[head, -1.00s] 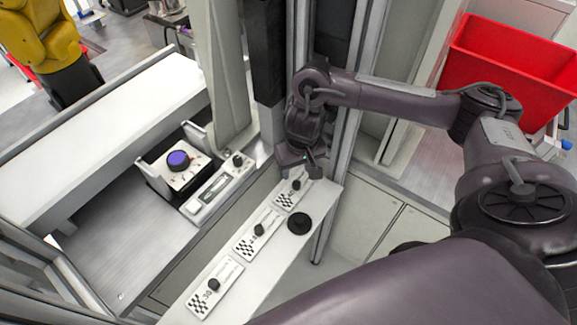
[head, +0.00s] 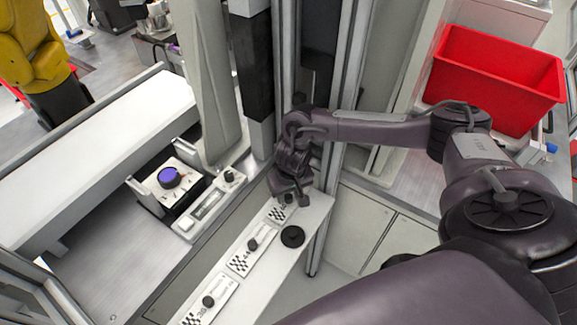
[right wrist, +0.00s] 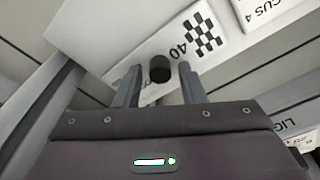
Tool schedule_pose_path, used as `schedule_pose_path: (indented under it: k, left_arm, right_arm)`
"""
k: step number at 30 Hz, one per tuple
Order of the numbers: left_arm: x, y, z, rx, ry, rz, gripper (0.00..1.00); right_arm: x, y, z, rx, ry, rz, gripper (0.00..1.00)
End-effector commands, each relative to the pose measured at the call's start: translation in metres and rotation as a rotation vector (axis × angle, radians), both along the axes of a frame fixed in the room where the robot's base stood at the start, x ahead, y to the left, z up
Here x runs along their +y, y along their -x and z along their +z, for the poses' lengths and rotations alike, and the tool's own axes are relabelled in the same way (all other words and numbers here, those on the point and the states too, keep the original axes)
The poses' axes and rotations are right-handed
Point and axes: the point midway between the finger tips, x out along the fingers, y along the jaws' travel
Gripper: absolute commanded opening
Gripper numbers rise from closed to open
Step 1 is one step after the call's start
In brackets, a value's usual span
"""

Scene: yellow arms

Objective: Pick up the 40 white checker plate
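The white checker plate marked 40 (head: 277,213) lies at the far end of the narrow white shelf, partly hidden under my right gripper (head: 290,197). In the right wrist view, the 40 plate (right wrist: 186,52) shows its black and white checks and its number. Its black knob (right wrist: 160,68) stands between the tips of my right gripper (right wrist: 158,80). The fingers are apart, with a gap on each side of the knob. My left gripper is out of view.
Two more checker plates with black knobs, a middle one (head: 240,262) and a near one (head: 194,313), lie on the shelf (head: 262,288). A black disc (head: 292,236) lies beside them. A device with a purple knob (head: 169,178) stands left; a red bin (head: 497,82) stands right.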

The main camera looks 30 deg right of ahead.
Motion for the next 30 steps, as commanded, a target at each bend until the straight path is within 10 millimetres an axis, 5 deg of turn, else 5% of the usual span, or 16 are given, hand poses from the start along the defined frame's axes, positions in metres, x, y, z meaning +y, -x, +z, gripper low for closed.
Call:
schedule_pose_path:
  k: [8, 20, 30]
  left_arm:
    - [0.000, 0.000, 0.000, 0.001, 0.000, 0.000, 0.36]
    - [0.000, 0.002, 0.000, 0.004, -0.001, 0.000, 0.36]
    - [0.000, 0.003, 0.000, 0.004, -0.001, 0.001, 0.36]
  right_arm:
    - [0.000, 0.000, 0.000, 0.000, 0.000, 0.000, 0.00]
    - [0.000, 0.000, 0.006, 0.000, -0.001, 0.000, 0.00]
    - [0.000, -0.001, 0.061, -0.005, 0.000, 0.002, 0.00]
